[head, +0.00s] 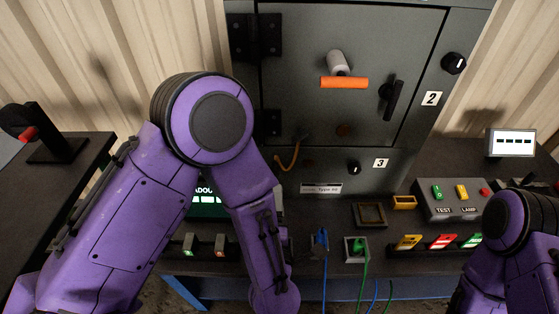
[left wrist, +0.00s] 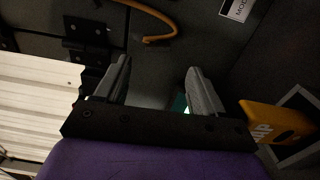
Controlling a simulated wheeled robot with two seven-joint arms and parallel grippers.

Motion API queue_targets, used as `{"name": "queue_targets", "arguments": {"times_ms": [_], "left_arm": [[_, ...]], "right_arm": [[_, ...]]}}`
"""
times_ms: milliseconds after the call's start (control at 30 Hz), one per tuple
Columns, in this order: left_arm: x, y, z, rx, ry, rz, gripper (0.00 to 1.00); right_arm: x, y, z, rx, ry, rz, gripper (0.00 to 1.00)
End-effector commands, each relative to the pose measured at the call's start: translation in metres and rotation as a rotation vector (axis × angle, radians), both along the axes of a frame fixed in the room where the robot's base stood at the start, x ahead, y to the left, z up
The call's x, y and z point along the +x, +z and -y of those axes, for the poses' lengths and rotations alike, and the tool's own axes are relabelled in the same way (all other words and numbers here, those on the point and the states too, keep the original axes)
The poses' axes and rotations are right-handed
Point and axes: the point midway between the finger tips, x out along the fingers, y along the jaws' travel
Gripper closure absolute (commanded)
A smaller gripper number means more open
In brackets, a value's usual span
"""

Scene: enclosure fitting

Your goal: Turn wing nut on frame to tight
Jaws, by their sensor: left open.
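I cannot clearly make out a wing nut in either view. A small dark square frame (head: 370,215) with a brown inside lies on the bench in front of the grey cabinet (head: 295,90). My left gripper (left wrist: 160,88) is open in the left wrist view, its two grey fingers apart with nothing clearly held between them. In the head view my left arm crosses in front of the cabinet's lower left, and its fingers are mostly hidden. My right arm shows at the lower right; its gripper is not in view.
The cabinet door has an orange handle (head: 344,83) and a black handle (head: 391,98). An orange cable (head: 289,160) also shows in the left wrist view (left wrist: 160,38). Blue (head: 320,240) and green (head: 358,247) plugs, a button box (head: 452,205) and coloured switches (head: 443,241) crowd the bench.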

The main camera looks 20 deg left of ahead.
Motion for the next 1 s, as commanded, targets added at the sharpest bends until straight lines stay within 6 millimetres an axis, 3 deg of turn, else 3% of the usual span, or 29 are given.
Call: {"name": "queue_targets", "arguments": {"times_ms": [400,600,800,833,1000], "left_arm": [[0.079,0.001,-0.030,-0.001,0.019,0.000,0.31],[0.095,0.000,-0.034,0.001,0.014,-0.001,0.31],[0.095,0.000,-0.033,0.001,0.012,0.000,0.31],[0.095,0.000,-0.033,0.001,0.012,0.000,0.34],[0.095,0.000,-0.033,0.001,0.011,0.000,0.85]], "right_arm": [[-0.001,0.012,0.000,0.000,0.000,-0.002,0.57],[0.000,0.013,0.000,0.000,0.000,-0.001,0.57],[-0.001,0.013,0.000,0.000,0.000,-0.001,0.57],[-0.001,0.013,0.000,0.000,0.000,-0.001,0.57],[0.000,0.013,0.000,0.000,0.000,-0.001,0.57]]}}
